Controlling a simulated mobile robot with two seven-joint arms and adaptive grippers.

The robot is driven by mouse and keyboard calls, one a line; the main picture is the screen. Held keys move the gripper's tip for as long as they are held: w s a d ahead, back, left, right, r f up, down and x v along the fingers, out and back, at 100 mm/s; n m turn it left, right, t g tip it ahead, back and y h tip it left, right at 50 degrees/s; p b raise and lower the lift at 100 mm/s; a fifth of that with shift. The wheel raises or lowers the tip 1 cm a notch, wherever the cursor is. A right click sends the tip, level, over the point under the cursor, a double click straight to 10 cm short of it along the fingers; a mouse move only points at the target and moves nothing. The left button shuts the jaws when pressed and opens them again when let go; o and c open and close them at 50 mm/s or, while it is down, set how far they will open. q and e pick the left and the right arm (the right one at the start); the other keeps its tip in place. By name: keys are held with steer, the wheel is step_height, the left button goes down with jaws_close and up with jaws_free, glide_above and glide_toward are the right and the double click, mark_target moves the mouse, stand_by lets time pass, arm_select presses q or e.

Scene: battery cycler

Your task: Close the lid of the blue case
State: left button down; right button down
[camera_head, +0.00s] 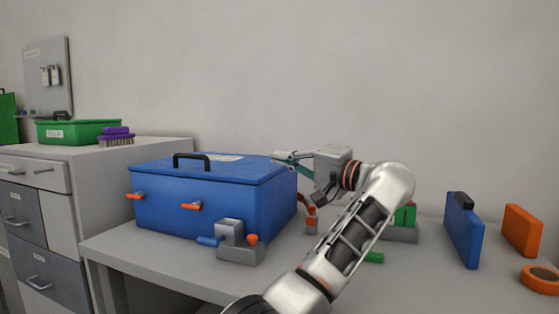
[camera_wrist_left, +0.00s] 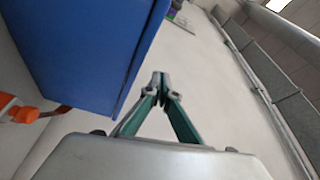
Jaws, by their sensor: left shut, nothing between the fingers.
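The blue case (camera_head: 215,205) stands on the grey table, and its lid (camera_head: 225,172) lies down flat on the body with a black handle (camera_head: 192,161) on top. Orange latches (camera_head: 192,206) stick out from its front. My left gripper (camera_head: 280,157) is shut and empty at the lid's right rear corner; I cannot tell whether it touches. In the left wrist view its fingertips (camera_wrist_left: 159,84) meet just right of the blue case (camera_wrist_left: 85,50), with a gap visible between them. My right gripper is not in view.
A grey fixture (camera_head: 238,246) with a blue lever stands before the case. An orange-handled part (camera_head: 309,215) is at its right side. A blue panel (camera_head: 464,232), an orange block (camera_head: 522,231) and an orange ring (camera_head: 540,279) are at right. A drawer cabinet (camera_head: 60,200) stands left.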

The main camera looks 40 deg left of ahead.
arm_select(q)
steer(key=shift+f, duration=0.1)
steer(key=shift+d, duration=0.1)
stand_by(0.5)
steer(key=d, duration=0.7)
steer(key=shift+d+f, duration=0.2)
steer(key=shift+f, duration=0.15)
